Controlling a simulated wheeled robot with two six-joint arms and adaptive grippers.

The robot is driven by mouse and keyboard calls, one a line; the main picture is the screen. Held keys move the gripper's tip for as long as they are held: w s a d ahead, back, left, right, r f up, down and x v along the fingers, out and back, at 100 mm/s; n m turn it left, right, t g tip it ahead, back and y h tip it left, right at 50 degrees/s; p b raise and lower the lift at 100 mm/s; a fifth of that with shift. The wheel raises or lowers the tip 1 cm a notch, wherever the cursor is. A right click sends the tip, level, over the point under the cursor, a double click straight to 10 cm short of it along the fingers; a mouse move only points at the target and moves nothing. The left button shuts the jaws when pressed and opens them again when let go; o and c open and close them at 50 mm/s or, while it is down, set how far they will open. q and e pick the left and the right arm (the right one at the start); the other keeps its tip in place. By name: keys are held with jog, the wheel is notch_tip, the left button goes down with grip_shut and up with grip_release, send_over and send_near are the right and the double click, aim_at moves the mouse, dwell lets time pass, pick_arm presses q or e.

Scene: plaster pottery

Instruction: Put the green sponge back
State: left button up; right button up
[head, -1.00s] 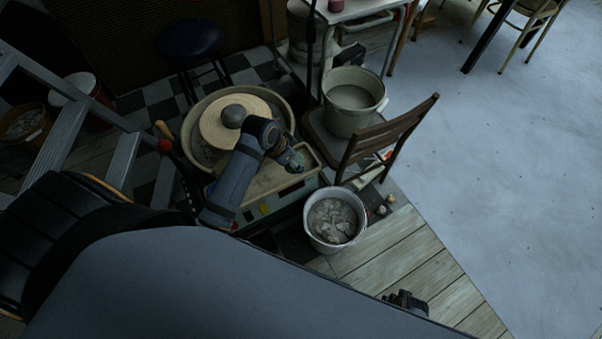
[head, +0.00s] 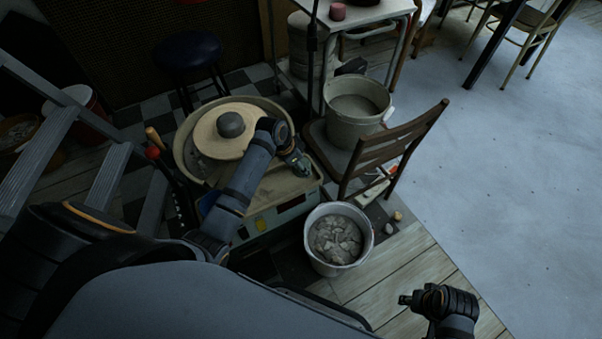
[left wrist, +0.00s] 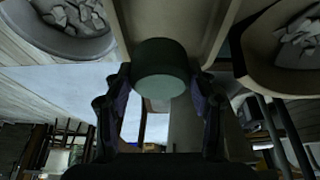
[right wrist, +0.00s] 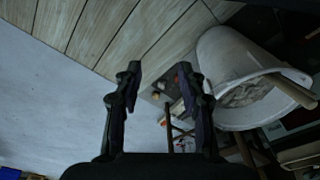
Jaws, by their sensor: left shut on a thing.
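The green sponge (left wrist: 160,69) is a dark green, round, thick piece seen between the fingertips in the left wrist view. My left gripper (head: 303,170) is shut on it. In the head view this gripper is over the right part of the pottery wheel's tray (head: 285,190), beside the round wheel head; the sponge is hard to make out there. My right gripper (head: 404,299) is low at the right, above the plank floor. Its fingers are apart and empty in the right wrist view (right wrist: 160,80).
A bucket of plaster chunks (head: 338,238) stands in front of the wheel. A wooden chair (head: 395,150) and a larger bucket (head: 354,115) are right of it. A metal step ladder (head: 105,185) stands at the left. The pale floor at the right is open.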

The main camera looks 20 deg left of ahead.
pick_arm(q)
jog(key=shift+w+a+f, duration=0.2)
jog(key=shift+w+f, duration=0.4)
jog(key=shift+f, duration=0.15)
jog(key=shift+w+f+b, duration=0.2)
jog(key=shift+f+b, duration=0.1)
jog(key=shift+b, duration=0.1)
notch_tip(320, 180, down, 3)
jog(key=shift+f+b, duration=0.1)
jog(key=shift+b, duration=0.7)
jog(key=shift+r, duration=0.2)
pick_arm(e)
jog(key=shift+a+r+t+y, duration=0.3)
jog(key=shift+a+r+t, duration=0.1)
jog(key=shift+a+r, duration=0.3)
pick_arm(q)
jog(key=shift+f, duration=0.15)
jog(key=o, duration=1)
